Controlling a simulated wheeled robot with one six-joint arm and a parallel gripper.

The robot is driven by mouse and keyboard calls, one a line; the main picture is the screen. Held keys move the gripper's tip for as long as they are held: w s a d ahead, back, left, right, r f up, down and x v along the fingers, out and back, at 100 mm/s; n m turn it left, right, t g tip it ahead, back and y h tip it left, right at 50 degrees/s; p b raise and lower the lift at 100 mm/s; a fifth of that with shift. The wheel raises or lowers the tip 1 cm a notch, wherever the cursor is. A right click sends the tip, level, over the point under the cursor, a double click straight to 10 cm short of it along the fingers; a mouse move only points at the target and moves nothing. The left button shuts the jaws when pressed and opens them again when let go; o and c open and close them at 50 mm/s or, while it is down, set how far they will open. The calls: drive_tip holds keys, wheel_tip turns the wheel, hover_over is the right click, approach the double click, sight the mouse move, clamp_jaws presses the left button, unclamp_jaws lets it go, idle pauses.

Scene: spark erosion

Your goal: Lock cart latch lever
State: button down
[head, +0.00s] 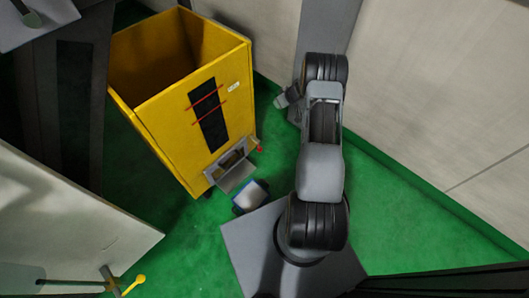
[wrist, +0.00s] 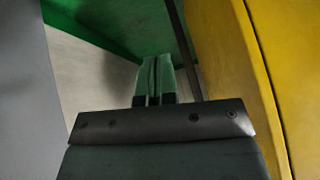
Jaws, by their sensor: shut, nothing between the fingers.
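A yellow open-topped cart (head: 167,115) stands at the left of centre in the head view. A grey bracket-like part (head: 231,170) is at its lower front edge. A small red-tipped piece (head: 259,149) sticks out at the cart's lower right corner and looks like the latch lever; I cannot tell its position. My gripper (head: 283,101) is right of the cart, apart from the red tip and further up the picture. In the wrist view its fingers (wrist: 154,75) are together and empty, with the cart's yellow side (wrist: 223,80) to their right. The lever does not show there.
A pale wall (head: 440,90) and a grey post (head: 327,25) stand behind and right of my arm. A pale panel (head: 65,215) with a yellow-knobbed handle (head: 133,284) is at lower left. Green floor (head: 400,225) is free at right.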

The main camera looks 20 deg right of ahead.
drive_tip(key=s+f+g+y+b, duration=0.25)
drive_tip(key=s+f, duration=0.35)
drive_tip(key=f, duration=0.7)
drive_tip(key=w+a+f+b, duration=0.1)
drive_tip(key=a+f+b, duration=0.3)
drive_tip(key=a+f, duration=0.4)
drive_tip(key=shift+w+a+g+b, duration=0.25)
drive_tip(key=shift+a+g+b, duration=0.1)
drive_tip(key=shift+a, duration=0.25)
drive_tip(key=shift+f, duration=0.1)
